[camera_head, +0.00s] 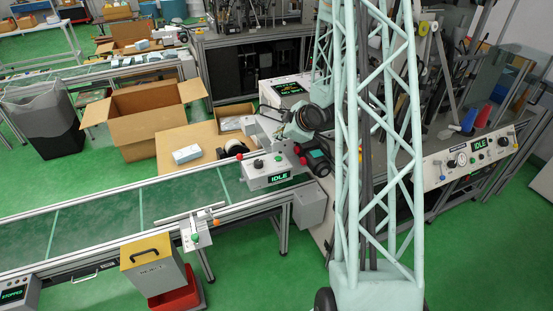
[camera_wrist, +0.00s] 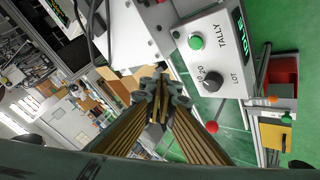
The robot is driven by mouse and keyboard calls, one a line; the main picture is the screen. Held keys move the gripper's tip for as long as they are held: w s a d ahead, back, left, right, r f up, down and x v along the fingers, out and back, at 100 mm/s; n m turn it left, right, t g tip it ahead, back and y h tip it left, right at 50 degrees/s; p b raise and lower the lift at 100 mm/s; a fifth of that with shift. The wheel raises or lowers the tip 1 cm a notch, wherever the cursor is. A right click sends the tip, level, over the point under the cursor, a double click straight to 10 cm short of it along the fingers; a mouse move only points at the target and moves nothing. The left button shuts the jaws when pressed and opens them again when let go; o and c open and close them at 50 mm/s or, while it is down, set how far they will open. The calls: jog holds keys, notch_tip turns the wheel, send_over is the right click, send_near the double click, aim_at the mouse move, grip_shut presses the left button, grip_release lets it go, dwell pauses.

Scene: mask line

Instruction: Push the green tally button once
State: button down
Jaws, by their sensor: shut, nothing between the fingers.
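The green tally button (camera_wrist: 196,42) is a small round cap on the white control box (camera_wrist: 228,48), beside the printed word TALLY. In the head view the same box (camera_head: 262,182) stands at the conveyor's end with its display reading IDLE. My gripper (camera_wrist: 161,100) is shut and empty in the wrist view. Its fingertips lie to the lower left of the green button in that picture and appear apart from it. How far they are from the box is hard to tell. In the head view the fingertips are not clear.
A black LOT knob (camera_wrist: 212,82) sits near the green button, and a red ball (camera_wrist: 211,127) is beside the box. The conveyor (camera_head: 100,222) runs left. Another post with a green button (camera_head: 194,237) stands on its front rail. An open carton (camera_head: 150,130) is behind.

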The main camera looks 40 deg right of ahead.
jog(key=shift+f, duration=0.1)
dwell(0.4)
jog(key=b, duration=0.3)
send_over(278, 159)
jog(key=shift+f, duration=3.1)
jog(key=shift+f+b, duration=0.9)
jog(key=shift+f, duration=0.3)
jog(key=shift+f+b, duration=0.85)
jog(key=shift+b, duration=0.3)
jog(key=shift+r, duration=0.2)
jog(key=shift+r+p, duration=0.3)
jog(key=shift+r, duration=0.3)
jog(key=shift+r, duration=0.2)
jog(key=shift+r+p, duration=1.2)
jog(key=shift+r, duration=1.15)
